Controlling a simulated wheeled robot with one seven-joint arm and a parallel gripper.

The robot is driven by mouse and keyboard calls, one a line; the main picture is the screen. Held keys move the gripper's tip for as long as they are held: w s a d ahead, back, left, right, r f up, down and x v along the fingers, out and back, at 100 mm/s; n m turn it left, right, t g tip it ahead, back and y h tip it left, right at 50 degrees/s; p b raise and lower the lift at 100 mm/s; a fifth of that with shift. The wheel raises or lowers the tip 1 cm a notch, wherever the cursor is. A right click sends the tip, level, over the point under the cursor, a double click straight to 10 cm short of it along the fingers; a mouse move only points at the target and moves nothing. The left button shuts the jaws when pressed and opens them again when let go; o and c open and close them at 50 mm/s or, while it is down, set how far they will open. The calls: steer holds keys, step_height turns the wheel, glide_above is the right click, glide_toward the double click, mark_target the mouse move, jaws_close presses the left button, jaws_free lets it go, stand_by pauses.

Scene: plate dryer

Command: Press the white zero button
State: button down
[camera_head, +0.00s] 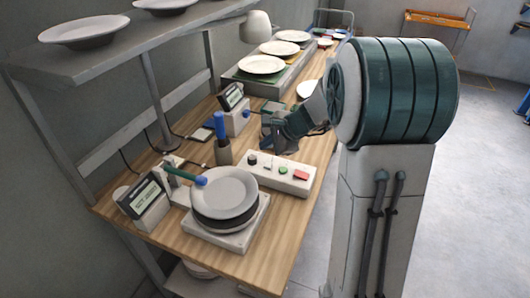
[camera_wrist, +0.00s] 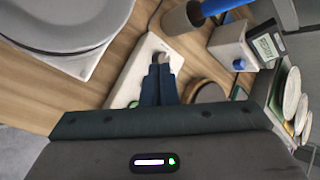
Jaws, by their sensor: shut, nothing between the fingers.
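A white control box (camera_head: 272,183) lies on the wooden table, with a black knob (camera_head: 252,160), a green button (camera_head: 283,170) and a red button (camera_head: 300,175) on its top. A small white button (camera_head: 267,166) seems to sit between the knob and the green button. My gripper (camera_head: 267,153) is over the back edge of this box, pointing down. In the wrist view my gripper (camera_wrist: 160,68) is shut and empty, its blue-grey fingers over the white box (camera_wrist: 133,70). The fingers cover part of the box and its buttons. I cannot tell whether the tips touch a button.
A stack of plates (camera_head: 225,190) stands on a scale left of the box. A holder with a blue-handled tool (camera_head: 222,140) stands behind. A second display unit (camera_head: 235,112) is farther back. A shelf (camera_head: 110,52) with plates overhangs the left side.

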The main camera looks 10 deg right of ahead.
steer(key=w+d+m, duration=0.1)
steer(key=w+m, duration=0.1)
steer(key=w, duration=0.1)
steer(key=w+d+f+m+t, duration=0.1)
steer(key=w, duration=0.1)
steer(key=shift+d+p, duration=0.3)
steer(key=shift+p, duration=0.1)
steer(key=shift+f, duration=0.1)
steer(key=b, duration=0.6)
glide_above(271, 166)
step_height(271, 166, down, 7)
steer(key=shift+f, duration=0.1)
steer(key=shift+f+b, duration=0.8)
stand_by(0.8)
steer(key=shift+f+b, duration=0.4)
steer(key=shift+b, duration=0.1)
